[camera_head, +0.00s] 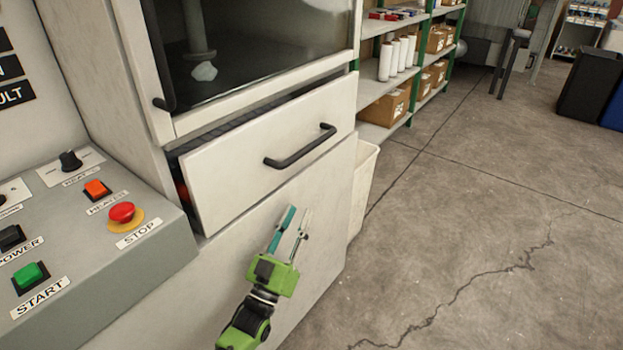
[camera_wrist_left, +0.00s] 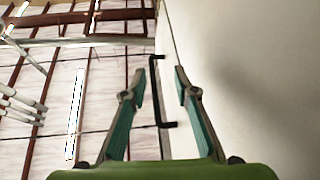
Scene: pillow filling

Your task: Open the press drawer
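The press drawer (camera_head: 265,175) is a pale grey front panel under the press window. It stands slightly out, with a dark gap along its top and left edges. Its black bar handle (camera_head: 300,147) runs across the front. My left gripper (camera_head: 300,212) is below the handle, in front of the lower press panel, fingers pointing up. In the left wrist view the gripper (camera_wrist_left: 159,76) is open and empty. The dark handle (camera_wrist_left: 154,90) shows between and beyond its teal-padded fingers; contact cannot be seen. The right gripper is not in view.
A control panel (camera_head: 90,265) with buttons and a red stop knob is at the left. A white bin (camera_head: 362,185) stands beside the press. Shelves (camera_head: 378,92) with boxes and white rolls are behind it. The concrete floor (camera_head: 490,220) at the right is clear.

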